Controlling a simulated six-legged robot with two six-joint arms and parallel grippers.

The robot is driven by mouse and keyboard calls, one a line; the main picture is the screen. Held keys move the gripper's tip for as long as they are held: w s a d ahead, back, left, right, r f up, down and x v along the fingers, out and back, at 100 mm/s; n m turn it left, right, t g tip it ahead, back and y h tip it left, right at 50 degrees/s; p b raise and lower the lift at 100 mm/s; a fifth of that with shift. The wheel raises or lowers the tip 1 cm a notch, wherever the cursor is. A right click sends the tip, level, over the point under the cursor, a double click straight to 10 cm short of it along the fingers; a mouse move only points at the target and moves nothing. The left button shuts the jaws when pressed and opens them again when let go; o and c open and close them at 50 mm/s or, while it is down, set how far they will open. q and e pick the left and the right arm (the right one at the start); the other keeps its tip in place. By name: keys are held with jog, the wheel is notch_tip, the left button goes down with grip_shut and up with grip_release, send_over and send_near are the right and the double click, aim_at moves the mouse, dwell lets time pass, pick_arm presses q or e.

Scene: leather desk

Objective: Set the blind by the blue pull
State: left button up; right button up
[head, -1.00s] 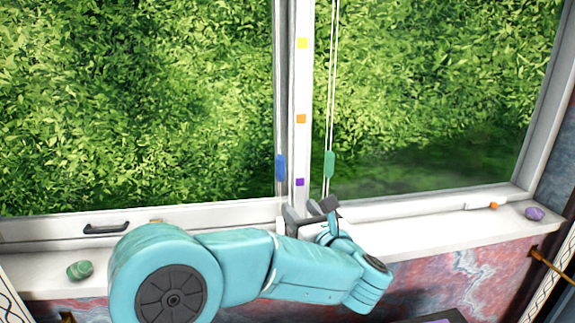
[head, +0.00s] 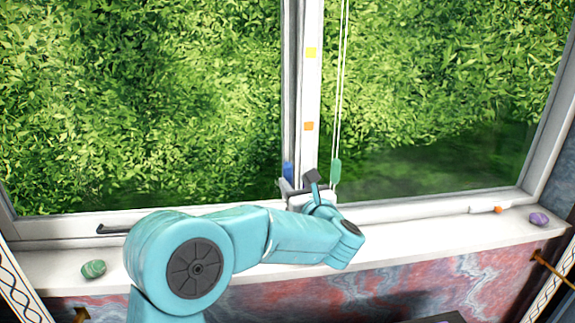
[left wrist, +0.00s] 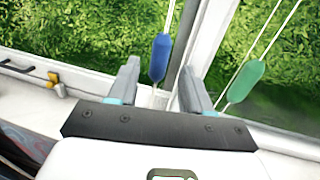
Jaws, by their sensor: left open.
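The blue pull (head: 288,170) hangs on its cord in front of the window's middle post, its lower part hidden behind my gripper in the head view. My left gripper (head: 300,185) is open just at the pull's lower end. In the left wrist view the blue pull (left wrist: 160,57) shows between and beyond the two open fingers (left wrist: 158,85), nearer the left one. I cannot tell whether a finger touches it. A green pull (head: 335,172) hangs to the right on its own cords; it also shows in the left wrist view (left wrist: 246,80), outside the right finger. My right gripper is not in view.
The post carries a yellow marker (head: 311,53) and an orange marker (head: 309,126). A green stone (head: 93,269) and a purple stone (head: 539,219) lie on the white sill (head: 420,235). A dark window handle (head: 113,229) is at left.

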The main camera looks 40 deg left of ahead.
aim_at(289, 174)
pick_arm(q)
jog(key=p+x, duration=0.1)
jog(key=x, duration=0.4)
jog(key=shift+r+p, duration=0.1)
jog(key=shift+p, duration=0.25)
jog(key=shift+w+a, duration=0.3)
jog(key=shift+a, duration=0.3)
grip_shut()
